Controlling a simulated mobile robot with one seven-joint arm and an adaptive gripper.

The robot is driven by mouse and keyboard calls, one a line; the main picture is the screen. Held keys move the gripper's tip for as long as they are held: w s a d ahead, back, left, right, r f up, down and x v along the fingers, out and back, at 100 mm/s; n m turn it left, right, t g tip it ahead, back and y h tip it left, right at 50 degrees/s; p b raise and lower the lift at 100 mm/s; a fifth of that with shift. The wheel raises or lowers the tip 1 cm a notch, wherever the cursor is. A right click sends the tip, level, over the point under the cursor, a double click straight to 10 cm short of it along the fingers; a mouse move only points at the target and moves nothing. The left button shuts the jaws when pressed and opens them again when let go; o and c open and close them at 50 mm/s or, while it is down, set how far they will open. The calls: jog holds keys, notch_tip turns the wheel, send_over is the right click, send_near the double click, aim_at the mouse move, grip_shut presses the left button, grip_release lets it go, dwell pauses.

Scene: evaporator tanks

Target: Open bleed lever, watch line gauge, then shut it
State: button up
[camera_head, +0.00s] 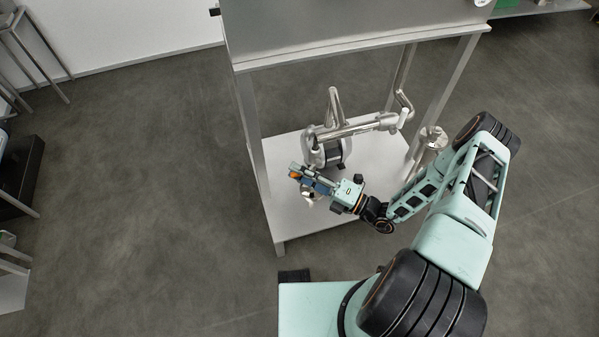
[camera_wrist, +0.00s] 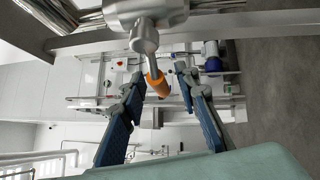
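The bleed lever (camera_wrist: 157,84) has an orange grip on a short metal stem below a steel pipe fitting (camera_wrist: 145,38). In the wrist view the orange grip lies between the two fingers of my gripper (camera_wrist: 158,76), with a gap visible on both sides. In the head view my gripper (camera_head: 303,178) is at the front left of the pipework, and the orange grip (camera_head: 294,175) shows at its tip. My gripper is open around the lever and holds nothing. I cannot make out a gauge face in either view.
Steel pipes (camera_head: 345,130) and a pump-like body (camera_head: 330,152) stand over a pale lower shelf (camera_head: 290,212), under a large steel tank (camera_head: 340,25). Frame legs (camera_head: 252,130) stand close to the left of my gripper. The floor (camera_head: 150,200) on the left is clear.

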grip_shut()
